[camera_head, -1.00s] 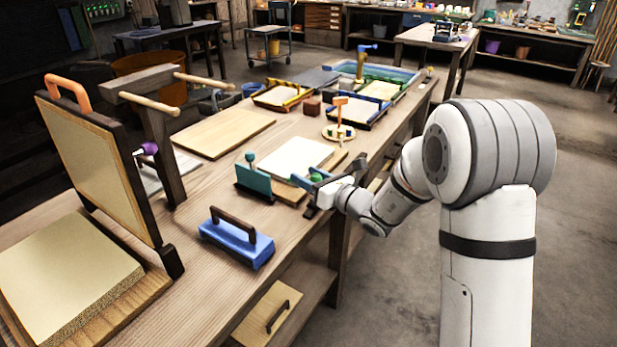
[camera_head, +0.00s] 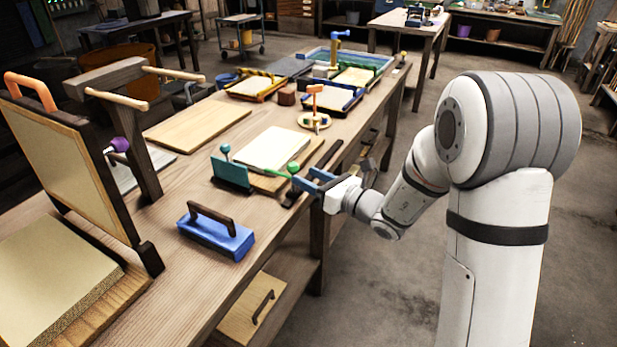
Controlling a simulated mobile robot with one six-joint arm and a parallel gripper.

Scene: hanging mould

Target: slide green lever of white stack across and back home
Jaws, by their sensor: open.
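The white stack (camera_head: 274,147) lies flat on a wooden board on the long workbench. The green lever (camera_head: 280,173) is at the stack's near right corner, with a round green knob (camera_head: 293,168) at its right end. My gripper (camera_head: 301,177) has blue fingers, which are open just right of the green knob. Nothing shows between the fingers. I cannot tell whether a finger touches the lever. A teal upright block (camera_head: 231,173) with a teal ball stands at the stack's left.
A blue block with a dark handle (camera_head: 216,232) sits nearer on the bench (camera_head: 165,210). A dark strip (camera_head: 318,170) lies by the right edge. An orange-topped stand (camera_head: 315,110) is beyond the stack. A hinged frame (camera_head: 65,150) stands at the left.

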